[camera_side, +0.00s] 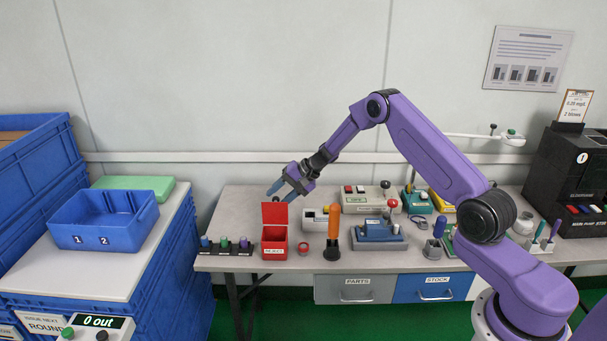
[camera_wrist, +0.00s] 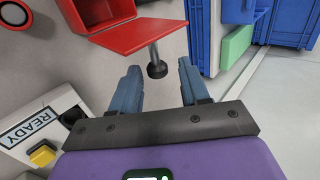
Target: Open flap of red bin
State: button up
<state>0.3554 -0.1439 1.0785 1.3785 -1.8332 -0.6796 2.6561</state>
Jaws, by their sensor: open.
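The red bin (camera_side: 274,243), labelled REJECT, stands at the left front of the table. Its red flap (camera_side: 274,213) stands raised at the back, and the bin's inside shows in the side view. My gripper (camera_side: 279,189) is behind and above the flap, with its blue fingers spread. In the wrist view, the bin (camera_wrist: 98,12) and flap (camera_wrist: 138,35) are at the top, beyond my fingers. A black knob (camera_wrist: 156,69) on a stem is beside the flap's edge, in front of the gap between my open fingers (camera_wrist: 158,82). I cannot tell whether a finger touches it.
A rack of small coloured pegs (camera_side: 227,246) stands left of the bin. A READY box (camera_wrist: 38,130) is at the wrist view's lower left. Blue crates (camera_side: 112,219) are farther left.

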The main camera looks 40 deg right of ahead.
jog(key=v, duration=1.5)
jog(key=shift+r, duration=0.15)
notch_tip(320, 180, up, 10)
jog(key=s+a, duration=0.2)
dwell(0.9)
jog(key=shift+s, duration=0.1)
